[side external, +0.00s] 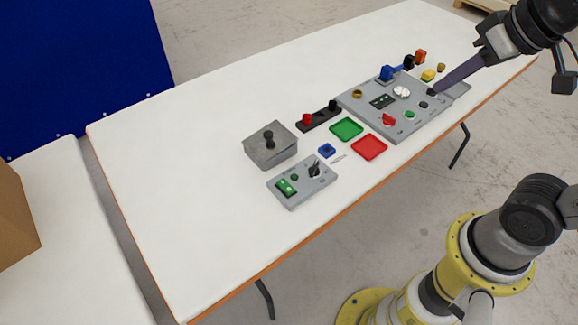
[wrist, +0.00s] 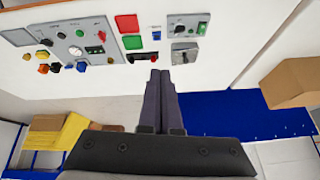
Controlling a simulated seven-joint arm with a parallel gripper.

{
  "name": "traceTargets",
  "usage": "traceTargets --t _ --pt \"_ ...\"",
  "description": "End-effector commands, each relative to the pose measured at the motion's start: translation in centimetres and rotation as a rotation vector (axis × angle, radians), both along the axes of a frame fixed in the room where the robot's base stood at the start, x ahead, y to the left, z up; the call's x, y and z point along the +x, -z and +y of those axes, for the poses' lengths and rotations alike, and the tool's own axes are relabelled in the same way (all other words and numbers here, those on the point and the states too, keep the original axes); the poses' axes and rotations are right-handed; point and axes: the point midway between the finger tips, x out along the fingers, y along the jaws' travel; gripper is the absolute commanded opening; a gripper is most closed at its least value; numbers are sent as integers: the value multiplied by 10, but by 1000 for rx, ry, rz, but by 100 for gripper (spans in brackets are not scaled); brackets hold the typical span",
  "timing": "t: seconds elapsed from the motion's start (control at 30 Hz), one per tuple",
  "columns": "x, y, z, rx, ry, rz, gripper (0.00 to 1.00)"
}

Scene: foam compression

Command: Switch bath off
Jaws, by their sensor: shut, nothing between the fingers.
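A small grey control box (side external: 316,187) sits near the table's front edge, with a lit green rocker switch (side external: 286,187), a small green button and a black toggle lever (side external: 315,169). Behind it stands a grey metal bath (side external: 271,151) with a dark knob on its lid. In the wrist view the control box (wrist: 202,18) is at the top and the bath (wrist: 185,57) just below it. My gripper (side external: 436,92) is shut and empty at the right side of the large grey panel (side external: 385,125), well away from the small box. Its closed fingers (wrist: 158,78) also show in the wrist view. I cannot tell whether they touch the panel.
The large panel carries several knobs, buttons and a red switch (side external: 389,120). Between it and the small box lie a green tray (side external: 346,124), a red tray (side external: 383,147), a blue block (side external: 326,150) and a black rack (side external: 318,121). The table's left half (side external: 180,170) is clear.

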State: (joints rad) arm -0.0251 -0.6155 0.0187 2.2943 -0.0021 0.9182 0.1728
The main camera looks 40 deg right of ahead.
Motion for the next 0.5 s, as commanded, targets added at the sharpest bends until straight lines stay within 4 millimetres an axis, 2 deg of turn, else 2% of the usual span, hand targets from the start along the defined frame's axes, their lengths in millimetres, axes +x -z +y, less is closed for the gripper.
traceTargets --t 0.1,0.27,0.5 --pt "36 -9 9 21 7 36 0" --pt "83 -10 26 40 10 91 0" --pt "149 14 61 49 -3 188 0"
